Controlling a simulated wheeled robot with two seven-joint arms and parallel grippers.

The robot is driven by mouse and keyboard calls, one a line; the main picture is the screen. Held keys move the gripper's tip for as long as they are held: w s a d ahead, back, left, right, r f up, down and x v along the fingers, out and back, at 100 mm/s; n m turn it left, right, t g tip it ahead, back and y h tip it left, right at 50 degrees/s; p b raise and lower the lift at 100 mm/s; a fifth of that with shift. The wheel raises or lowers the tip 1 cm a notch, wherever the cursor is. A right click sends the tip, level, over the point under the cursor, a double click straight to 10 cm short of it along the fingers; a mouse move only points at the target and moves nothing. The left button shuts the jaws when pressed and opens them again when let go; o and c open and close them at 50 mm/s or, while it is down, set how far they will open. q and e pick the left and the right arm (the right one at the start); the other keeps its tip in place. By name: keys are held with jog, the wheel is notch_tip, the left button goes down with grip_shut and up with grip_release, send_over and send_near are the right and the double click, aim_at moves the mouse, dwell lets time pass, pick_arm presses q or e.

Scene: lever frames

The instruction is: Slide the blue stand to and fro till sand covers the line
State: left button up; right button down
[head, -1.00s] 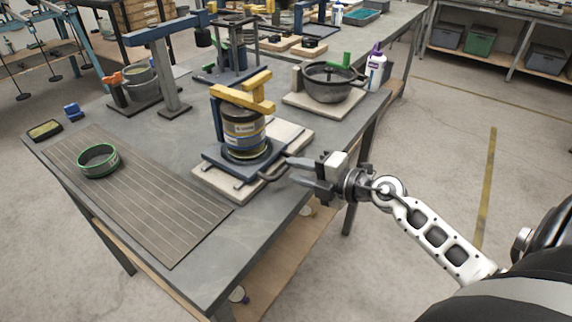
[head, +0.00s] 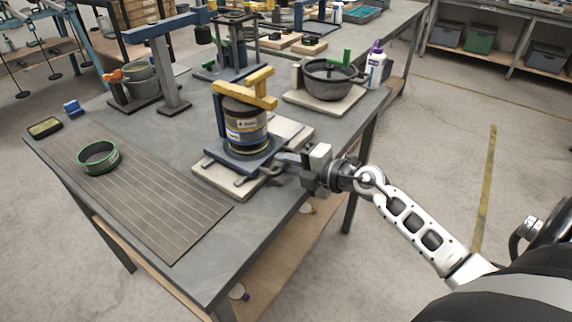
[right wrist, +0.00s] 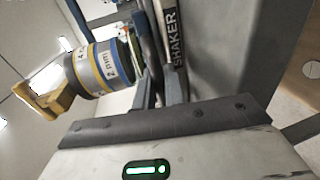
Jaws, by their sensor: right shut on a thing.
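The blue stand (head: 219,154) sits on rails on a pale board (head: 230,192) near the table's right edge. It carries an upright stack of sieves (head: 246,128) under a yellow clamp bar (head: 247,90). My right gripper (head: 282,163) is shut on the stand's dark handle, on the stand's right side. The right wrist view shows the labelled sieve stack (right wrist: 103,68) and the yellow clamp (right wrist: 45,101) left of the fingers (right wrist: 160,85). A "SHAKER" label is beside the fingers. I see no sand or line; the sieve's inside is hidden. My left gripper is out of view.
A green-rimmed ring (head: 98,157) lies on a striped mat (head: 150,202) at left. A dark pan (head: 333,80) on a board and a white bottle (head: 375,68) stand behind. A blue-grey post (head: 170,75) stands behind left.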

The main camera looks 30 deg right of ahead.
jog(key=w+d, duration=0.1)
jog(key=d, duration=0.1)
jog(key=w+d+b, duration=0.1)
jog(key=d, duration=0.1)
jog(key=w+d+b, duration=0.1)
jog(key=d, duration=0.2)
jog(key=shift+f, duration=0.15)
jog(key=shift+d+r, duration=0.15)
jog(key=shift+r, duration=0.1)
jog(key=c, duration=1.6)
grip_release()
jog(key=shift+d, duration=0.1)
jog(key=shift+o, duration=0.2)
jog(key=shift+f, duration=0.1)
jog(key=shift+s, duration=0.1)
jog(key=shift+s+d, duration=0.1)
jog(key=shift+s, duration=0.15)
jog(key=v, duration=1.5)
jog(key=shift+b, duration=0.3)
jog(key=shift+s, duration=0.1)
